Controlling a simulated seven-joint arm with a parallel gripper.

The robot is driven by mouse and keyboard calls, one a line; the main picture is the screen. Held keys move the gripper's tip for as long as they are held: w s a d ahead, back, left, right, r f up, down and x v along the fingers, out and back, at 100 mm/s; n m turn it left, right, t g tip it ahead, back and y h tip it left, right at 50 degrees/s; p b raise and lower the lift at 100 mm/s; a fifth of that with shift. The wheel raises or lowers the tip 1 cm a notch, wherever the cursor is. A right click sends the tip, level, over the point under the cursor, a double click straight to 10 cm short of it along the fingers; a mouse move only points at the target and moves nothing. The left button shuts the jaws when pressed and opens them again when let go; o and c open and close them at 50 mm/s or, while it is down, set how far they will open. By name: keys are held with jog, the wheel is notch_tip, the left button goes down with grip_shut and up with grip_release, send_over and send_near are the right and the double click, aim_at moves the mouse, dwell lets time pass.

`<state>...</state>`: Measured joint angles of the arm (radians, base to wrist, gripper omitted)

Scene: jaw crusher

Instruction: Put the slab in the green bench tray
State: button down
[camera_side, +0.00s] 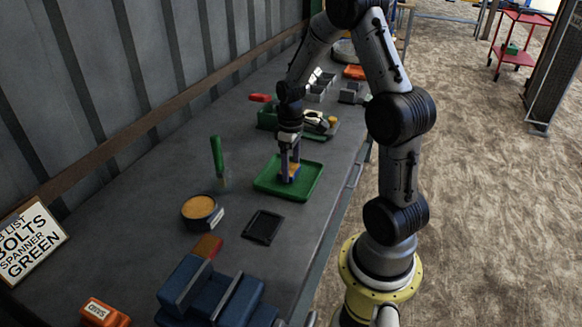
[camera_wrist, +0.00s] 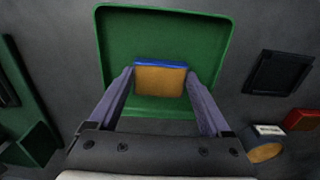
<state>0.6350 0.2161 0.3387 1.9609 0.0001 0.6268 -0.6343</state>
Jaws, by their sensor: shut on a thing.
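The green bench tray (camera_side: 268,190) lies on the grey bench near the middle of the side view; it also fills the upper middle of the wrist view (camera_wrist: 215,30). My gripper (camera_side: 290,179) points down over the tray. In the wrist view its two purple-grey fingers (camera_wrist: 160,84) are shut on the slab (camera_wrist: 160,79), one on each side. The slab has an orange-tan face and a blue edge. In the side view the slab (camera_side: 294,171) is partly hidden by the fingers. It is within the tray's outline; I cannot tell whether it touches the tray floor.
A black flat tray (camera_side: 263,227) lies in front of the green tray. A round tub with orange contents (camera_side: 199,208) and a green-handled brush (camera_side: 217,158) stand to the left. A blue vise (camera_side: 212,292) is at the front. Another green tray with parts (camera_side: 322,130) lies behind.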

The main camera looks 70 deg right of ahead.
aim_at(291, 169)
jog(key=shift+f, duration=0.3)
jog(key=shift+f, duration=0.1)
grip_release()
jog(key=shift+f, duration=0.1)
notch_tip(291, 169, up, 12)
jog(key=s+a+r+t+h, duration=0.1)
jog(key=s+a+r, duration=0.1)
jog(key=a+r, duration=0.3)
jog(key=s+a+r+t, duration=0.2)
jog(key=a, duration=0.6)
jog(key=s+a+t+y, duration=0.1)
jog(key=s+a+t, duration=0.1)
jog(key=s+a, duration=0.6)
jog(key=shift+r+t, duration=0.3)
jog(key=shift+r, duration=0.1)
